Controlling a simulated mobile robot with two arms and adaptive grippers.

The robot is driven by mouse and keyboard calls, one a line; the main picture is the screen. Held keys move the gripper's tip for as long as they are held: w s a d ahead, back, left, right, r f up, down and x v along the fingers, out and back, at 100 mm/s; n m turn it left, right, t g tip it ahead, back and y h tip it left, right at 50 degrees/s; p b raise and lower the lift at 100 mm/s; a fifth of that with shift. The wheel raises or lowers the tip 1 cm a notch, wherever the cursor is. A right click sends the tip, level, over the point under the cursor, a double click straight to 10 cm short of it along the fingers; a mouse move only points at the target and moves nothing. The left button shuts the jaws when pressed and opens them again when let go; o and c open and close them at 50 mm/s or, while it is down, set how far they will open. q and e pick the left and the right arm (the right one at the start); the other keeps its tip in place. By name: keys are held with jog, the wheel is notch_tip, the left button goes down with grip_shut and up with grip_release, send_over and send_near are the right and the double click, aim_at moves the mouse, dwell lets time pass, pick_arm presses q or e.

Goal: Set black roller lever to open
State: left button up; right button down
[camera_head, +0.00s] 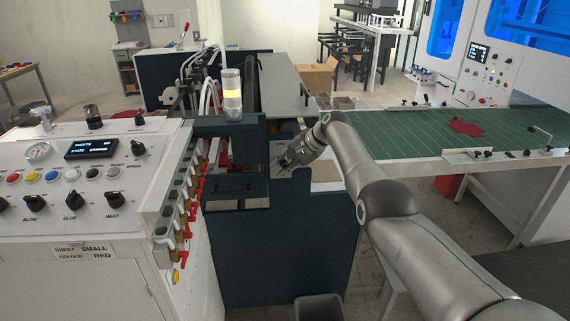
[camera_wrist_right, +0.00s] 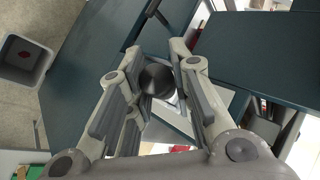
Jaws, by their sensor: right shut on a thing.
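In the wrist view, a black round knob (camera_wrist_right: 157,80), which looks like the end of the black roller lever, sits between the fingers of my right gripper (camera_wrist_right: 158,62). The fingers are closed against its sides. In the head view my right gripper (camera_head: 290,159) reaches down at the dark blue machine (camera_head: 280,245), just behind its front panel. The lever cannot be made out there, and its shaft is hidden in the wrist view. Whether the lever stands open or closed cannot be told. My left gripper is in neither view.
A white control cabinet (camera_head: 95,240) with knobs and a row of red-handled valves (camera_head: 180,215) stands left of the machine. A green table (camera_head: 430,133) lies right. A grey bin (camera_head: 318,308) stands on the floor in front.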

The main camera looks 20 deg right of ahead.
jog(key=shift+r, duration=0.1)
jog(key=c, duration=1.3)
grip_release()
jog(key=shift+w, duration=0.1)
jog(key=shift+d, duration=0.1)
jog(key=v, duration=1.2)
